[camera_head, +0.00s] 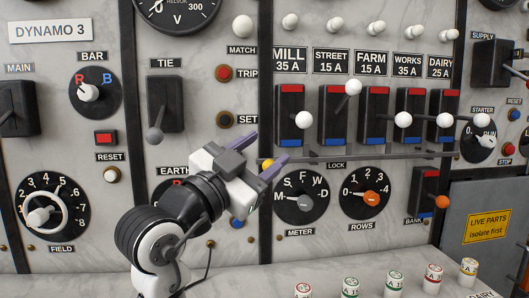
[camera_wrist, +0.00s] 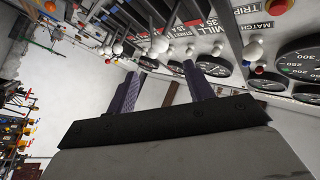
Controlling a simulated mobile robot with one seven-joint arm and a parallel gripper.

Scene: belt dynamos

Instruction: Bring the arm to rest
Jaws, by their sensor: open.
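My gripper (camera_head: 262,152) is in front of the panel in the head view, left of the METER dial and below the SET button. Its two purple fingers are spread apart with nothing between them. In the wrist view the gripper (camera_wrist: 160,88) also shows open and empty, its fingers pointing up the picture. My arm hides most of the EARTH control (camera_head: 170,186) in the head view. I cannot tell whether the fingers touch the panel.
Feeder switches stand on the panel, including the MILL switch (camera_head: 292,103) and the STREET switch (camera_head: 334,125). The METER dial (camera_head: 302,194) and ROWS dial (camera_head: 367,194) are close right of my gripper. Several labelled cylinders, one red-banded (camera_head: 433,277), stand along the lower front.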

